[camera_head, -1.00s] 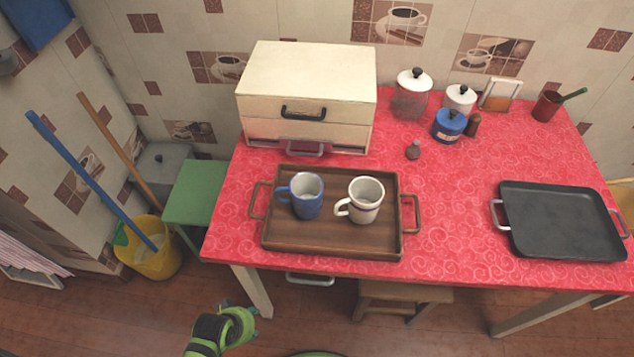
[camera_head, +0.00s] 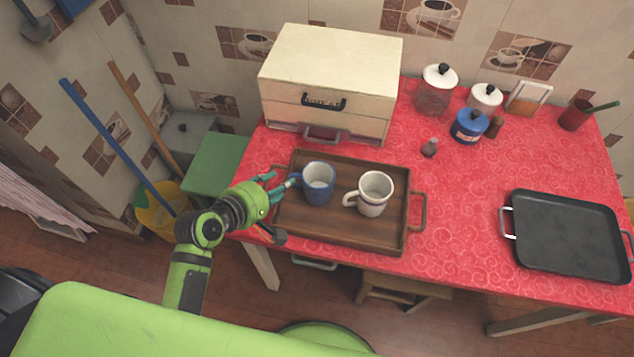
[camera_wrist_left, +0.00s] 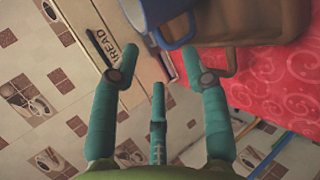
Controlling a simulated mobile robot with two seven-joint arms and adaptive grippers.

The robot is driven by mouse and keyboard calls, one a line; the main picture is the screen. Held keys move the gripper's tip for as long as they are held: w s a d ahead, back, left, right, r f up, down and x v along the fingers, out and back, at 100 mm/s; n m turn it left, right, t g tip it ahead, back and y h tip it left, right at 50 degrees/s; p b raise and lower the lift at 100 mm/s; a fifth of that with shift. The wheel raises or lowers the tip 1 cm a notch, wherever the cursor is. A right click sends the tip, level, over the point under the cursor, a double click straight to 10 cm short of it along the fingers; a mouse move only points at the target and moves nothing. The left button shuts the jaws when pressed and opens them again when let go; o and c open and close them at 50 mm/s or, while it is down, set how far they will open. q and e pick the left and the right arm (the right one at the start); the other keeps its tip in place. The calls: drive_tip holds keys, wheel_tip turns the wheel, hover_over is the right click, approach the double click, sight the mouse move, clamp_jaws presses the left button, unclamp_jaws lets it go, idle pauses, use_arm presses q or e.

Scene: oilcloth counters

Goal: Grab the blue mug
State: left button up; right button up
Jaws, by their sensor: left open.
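The blue mug (camera_head: 318,184) stands upright on the wooden tray (camera_head: 335,236), its handle toward the left. It also shows at the top of the left wrist view (camera_wrist_left: 165,12), cut off by the edge, with its blue handle just beyond the fingertips. My left gripper (camera_head: 279,187) is at the tray's left side, close to the mug's handle. In the left wrist view its teal fingers (camera_wrist_left: 158,65) are spread with nothing between them. Whether a fingertip touches the handle I cannot tell. My right gripper is not in view.
A white mug (camera_head: 375,193) stands on the tray just right of the blue one. A cream bread box (camera_head: 330,80) is behind the tray. Several jars, including a blue one (camera_head: 469,127), stand at the back. A black pan (camera_head: 570,236) lies at right. Red counter between is clear.

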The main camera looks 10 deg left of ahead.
sight(297, 174)
use_arm(q)
drive_tip(key=p+x, duration=0.1)
drive_tip(key=x, duration=0.6)
drive_tip(key=shift+w+r, duration=0.1)
drive_tip(key=shift+w, duration=0.15)
drive_tip(key=shift+n, duration=0.3)
clamp_jaws()
drive_tip(key=shift+r, duration=0.1)
